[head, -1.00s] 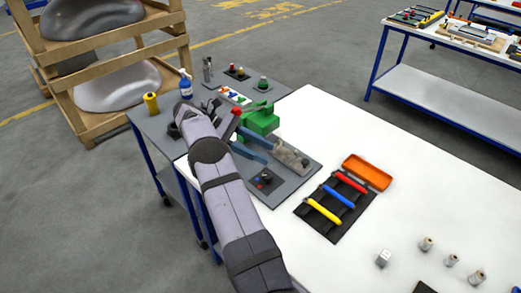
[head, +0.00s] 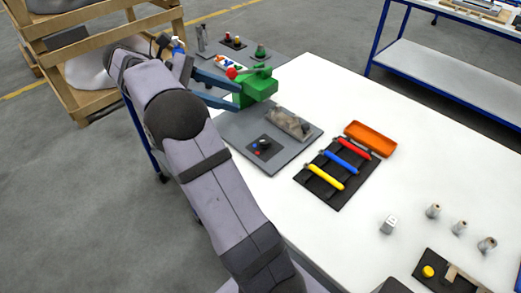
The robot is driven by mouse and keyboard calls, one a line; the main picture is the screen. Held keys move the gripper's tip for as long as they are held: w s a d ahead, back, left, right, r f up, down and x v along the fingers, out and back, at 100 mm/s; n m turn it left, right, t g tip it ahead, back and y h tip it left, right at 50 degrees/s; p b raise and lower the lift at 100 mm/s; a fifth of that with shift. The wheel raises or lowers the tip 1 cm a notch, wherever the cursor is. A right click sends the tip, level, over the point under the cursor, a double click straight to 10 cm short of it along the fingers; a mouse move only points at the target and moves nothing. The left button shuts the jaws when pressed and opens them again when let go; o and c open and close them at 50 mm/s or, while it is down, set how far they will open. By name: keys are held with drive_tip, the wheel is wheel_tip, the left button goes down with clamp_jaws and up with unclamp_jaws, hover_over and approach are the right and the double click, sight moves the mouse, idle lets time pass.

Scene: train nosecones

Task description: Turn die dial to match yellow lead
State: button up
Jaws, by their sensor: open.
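A small black plate with a round dark knob (head: 264,142), which looks like the die dial, sits on the grey mat. Blue and red dots show at its left; its setting is too small to read. A green tool (head: 257,88) with a red end stands behind it. My gripper (head: 236,98) is open, its two blue-grey fingers reaching right toward the green tool, up and left of the knob. The fingertips are beside or partly behind the tool; I cannot tell whether they touch. I cannot single out a yellow lead; small coloured pieces (head: 230,63) lie on a white plate behind.
A grey-brown part (head: 289,122) lies right of the knob. A black roll (head: 326,188) holds yellow, blue and red handled tools beside an orange tray (head: 371,139). A wooden rack (head: 85,110) stands at left.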

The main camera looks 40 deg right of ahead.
drive_tip(key=s+n+t+h+b, duration=0.1)
drive_tip(key=s+n+h+b, duration=0.1)
drive_tip(key=s+n+h, duration=0.15)
drive_tip(key=n+t+h, duration=0.2)
drive_tip(key=n+t, duration=0.5)
drive_tip(key=n, duration=0.1)
approach(264, 141)
drive_tip(key=s+d+r, duration=0.2)
drive_tip(key=s+r, duration=0.2)
drive_tip(key=w+f+t+y, duration=0.1)
drive_tip(key=w+a+f+t+y, duration=0.1)
drive_tip(key=f, duration=0.1)
drive_tip(key=shift+w, duration=0.25)
drive_tip(key=shift+p+x, duration=0.3)
drive_tip(key=shift+x, duration=3.45)
drive_tip(key=shift+r, duration=0.15)
drive_tip(key=c, duration=1)
